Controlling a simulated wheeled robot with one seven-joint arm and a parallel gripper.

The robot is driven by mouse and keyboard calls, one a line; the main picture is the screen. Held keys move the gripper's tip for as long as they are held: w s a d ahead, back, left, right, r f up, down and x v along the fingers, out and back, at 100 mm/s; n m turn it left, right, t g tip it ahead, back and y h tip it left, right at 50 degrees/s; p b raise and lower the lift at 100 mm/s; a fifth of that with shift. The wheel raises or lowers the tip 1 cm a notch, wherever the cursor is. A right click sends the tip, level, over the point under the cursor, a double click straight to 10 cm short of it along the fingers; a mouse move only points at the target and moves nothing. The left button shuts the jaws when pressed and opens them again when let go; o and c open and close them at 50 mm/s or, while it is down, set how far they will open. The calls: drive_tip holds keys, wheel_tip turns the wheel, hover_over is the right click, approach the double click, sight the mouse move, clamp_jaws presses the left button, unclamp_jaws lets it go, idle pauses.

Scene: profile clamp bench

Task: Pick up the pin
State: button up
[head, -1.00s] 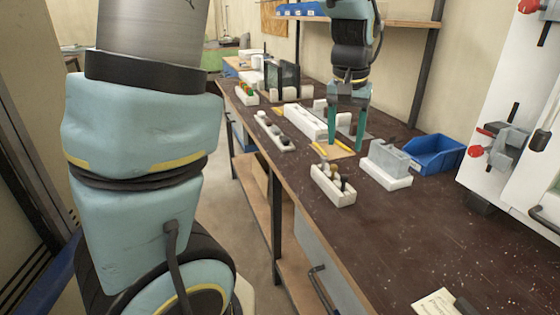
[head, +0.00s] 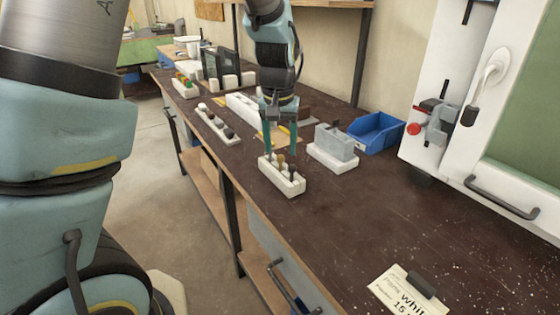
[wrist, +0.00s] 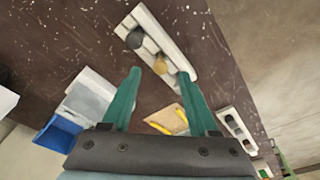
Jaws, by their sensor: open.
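A white block (head: 283,185) on the dark bench holds a row of upright pins with round tops. It also shows in the wrist view (wrist: 160,32), with a dark-topped pin (wrist: 135,38) and a tan-topped pin (wrist: 160,65). I cannot tell which of them is the pin meant. My gripper (head: 280,154) points down at this block with its two green fingers apart. In the wrist view my gripper (wrist: 159,73) has empty space between its fingertips, with the tan top near that gap. The right finger hides part of the block. Contact cannot be made out.
A grey block on a white base (head: 333,150) and a blue bin (head: 376,132) stand to the right. A second white rack (head: 218,126) with dark knobs lies to the left. A labelled card (head: 404,292) lies in front.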

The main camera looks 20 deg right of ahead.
sight(281, 167)
drive_tip(key=shift+w+f, duration=0.15)
drive_tip(key=shift+f, duration=1.2)
drive_tip(key=shift+c, duration=0.3)
clamp_jaws()
